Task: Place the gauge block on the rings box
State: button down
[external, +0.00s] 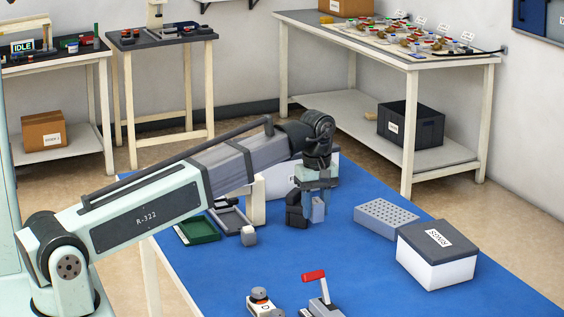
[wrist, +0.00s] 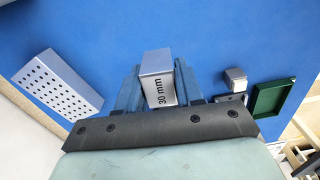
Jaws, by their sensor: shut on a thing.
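The gauge block (wrist: 157,63) is a silver-grey block marked "30 mm" in the wrist view. My gripper (wrist: 158,90) is shut on it, with a blue-grey finger on each side. In the external view my gripper (external: 312,196) points down over the middle of the blue table, and the gauge block (external: 318,211) shows small between the fingers. I cannot tell its exact height above the table. The rings box (external: 437,267) is white with a dark grey lid and a "RINGS" label. It stands closed at the right of the table, to the right of my gripper, with nothing on its lid.
A grey perforated block (external: 387,218) lies between my gripper and the rings box. A green tray (external: 198,231) and a small grey cube (external: 249,236) are to the left. A red-handled clamp (external: 320,295) and a small round-topped device (external: 261,302) stand at the front.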

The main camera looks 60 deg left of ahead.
jog(key=shift+w+d+r, duration=0.1)
jog(key=shift+d+r, duration=0.15)
jog(key=shift+d, duration=0.05)
jog(key=w+d+r+m, duration=0.1)
jog(key=w+d+r, duration=0.15)
jog(key=d, duration=0.55)
notch_tip(320, 180, up, 6)
jog(key=n, duration=0.2)
send_over(438, 238)
jog(key=shift+f, duration=4.55)
jog(key=c, duration=0.7)
grip_release()
jog(key=shift+f, duration=0.1)
